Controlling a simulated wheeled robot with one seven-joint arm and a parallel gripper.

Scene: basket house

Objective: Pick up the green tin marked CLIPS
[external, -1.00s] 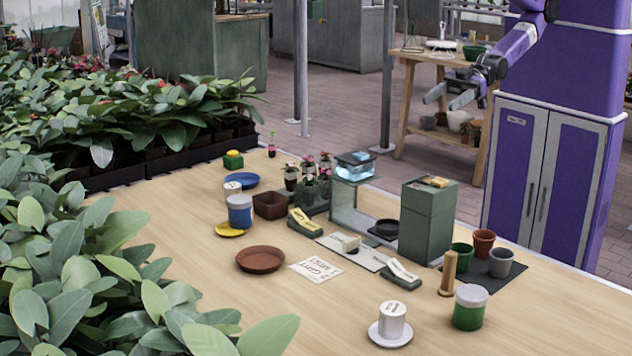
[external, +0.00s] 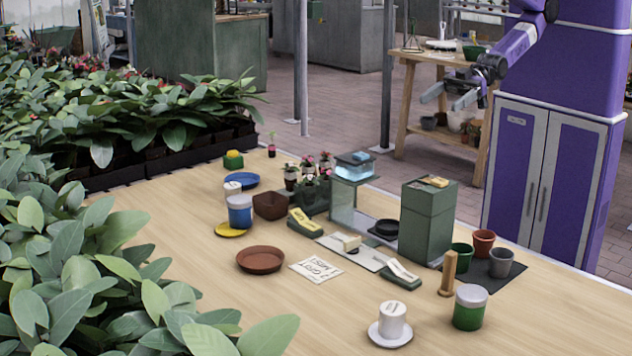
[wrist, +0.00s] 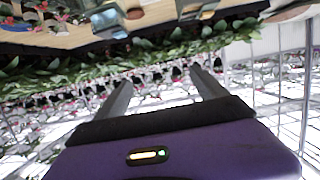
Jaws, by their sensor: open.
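No lettering reading CLIPS is legible in the external view. A green tin with a white lid (external: 470,307) stands upright near the front right of the wooden table. A green block with a yellow label (external: 305,222) lies mid-table; its writing is too small to read. My gripper (external: 450,98) is far behind and above the table in the upper right, apart from everything on it. In the wrist view my gripper (wrist: 162,88) shows two spread fingers with nothing between them.
A wooden post (external: 448,274) and a dark mat with several pots (external: 502,263) are close to the green tin. A white tin (external: 392,320) sits on a saucer to its left. A tall green box (external: 428,222) stands behind. Leafy plants (external: 60,250) line the left.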

